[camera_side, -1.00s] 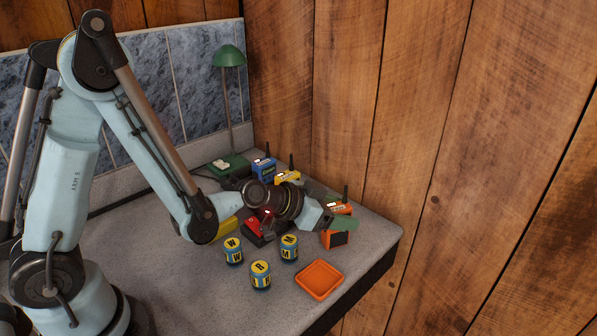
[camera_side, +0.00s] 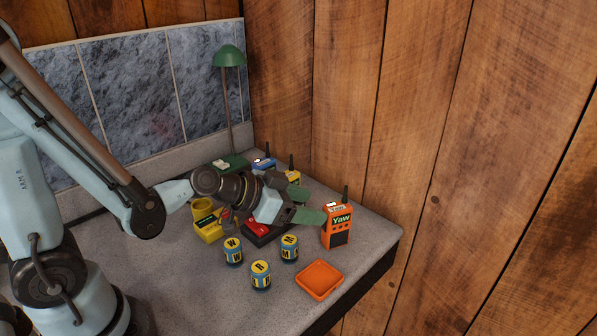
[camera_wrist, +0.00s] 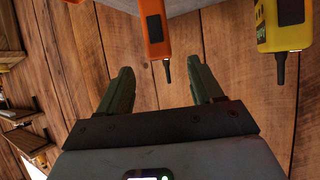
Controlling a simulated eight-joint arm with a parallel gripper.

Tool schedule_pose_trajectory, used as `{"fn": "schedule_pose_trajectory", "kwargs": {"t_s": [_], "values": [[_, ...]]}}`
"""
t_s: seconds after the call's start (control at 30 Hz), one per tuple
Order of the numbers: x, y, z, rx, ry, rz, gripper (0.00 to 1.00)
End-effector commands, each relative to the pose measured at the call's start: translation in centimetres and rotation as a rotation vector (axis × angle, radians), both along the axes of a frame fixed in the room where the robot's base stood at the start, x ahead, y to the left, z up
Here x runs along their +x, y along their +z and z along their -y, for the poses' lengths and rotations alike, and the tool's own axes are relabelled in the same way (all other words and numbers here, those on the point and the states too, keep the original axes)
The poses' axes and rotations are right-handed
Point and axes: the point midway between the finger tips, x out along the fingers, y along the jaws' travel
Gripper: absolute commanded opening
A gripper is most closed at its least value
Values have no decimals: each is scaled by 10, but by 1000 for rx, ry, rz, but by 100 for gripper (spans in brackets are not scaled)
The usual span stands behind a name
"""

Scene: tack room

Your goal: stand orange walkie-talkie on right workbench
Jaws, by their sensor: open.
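The orange walkie-talkie (camera_side: 337,228), labelled "Yaw" with a black antenna, stands upright on the grey workbench (camera_side: 190,290) near its right corner. It also shows in the wrist view (camera_wrist: 155,28), at the top, beyond the fingertips. My gripper (camera_side: 312,206) is open and empty, with green fingers, just left of the orange walkie-talkie and apart from it. In the wrist view its two fingers (camera_wrist: 162,78) are spread with a gap between them. No other workbench can be made out.
A yellow walkie-talkie (camera_wrist: 283,25) and a blue one (camera_side: 263,163) stand behind my gripper. Several labelled cans (camera_side: 260,276), an orange tray (camera_side: 319,279), a yellow holder (camera_side: 207,222) and a green lamp (camera_side: 229,58) are on the bench. A plank wall rises behind.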

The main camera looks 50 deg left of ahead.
Motion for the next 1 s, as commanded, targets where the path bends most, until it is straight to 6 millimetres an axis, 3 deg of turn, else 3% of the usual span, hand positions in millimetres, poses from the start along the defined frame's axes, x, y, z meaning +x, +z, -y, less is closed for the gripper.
{"fn": "schedule_pose_trajectory", "kwargs": {"t_s": [0.3,0.67,1.0], "values": [[-21,13,-9,-1,2,0,66],[-31,17,-13,1,5,-21,66],[-61,24,-34,44,176,-308,66]]}}
